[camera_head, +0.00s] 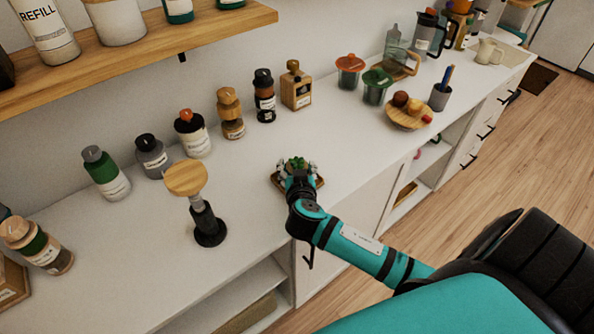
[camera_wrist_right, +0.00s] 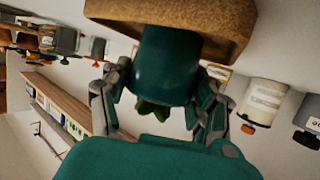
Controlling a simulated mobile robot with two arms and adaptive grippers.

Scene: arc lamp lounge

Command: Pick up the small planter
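The small planter is a dark teal pot (camera_wrist_right: 166,68) with green leaves. The leaves (camera_head: 296,163) show at my right gripper in the head view. In the wrist view the picture is turned, so the leaves hang below the pot. A brown wooden tray (camera_wrist_right: 225,22) lies against the pot's base; its edge (camera_head: 318,184) shows on the counter in the head view. My right gripper (camera_wrist_right: 163,85) has one finger on each side of the pot, very close to its wall. Whether both fingers press on it cannot be told. My left gripper is not in view.
A stand with a round wooden top (camera_head: 186,177) is on the white counter (camera_head: 255,215), left of my right gripper. Several jars and bottles line the wall, including a wooden bottle (camera_head: 296,88). A shelf (camera_head: 120,60) hangs above. A wooden plate of food (camera_head: 408,113) lies farther right.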

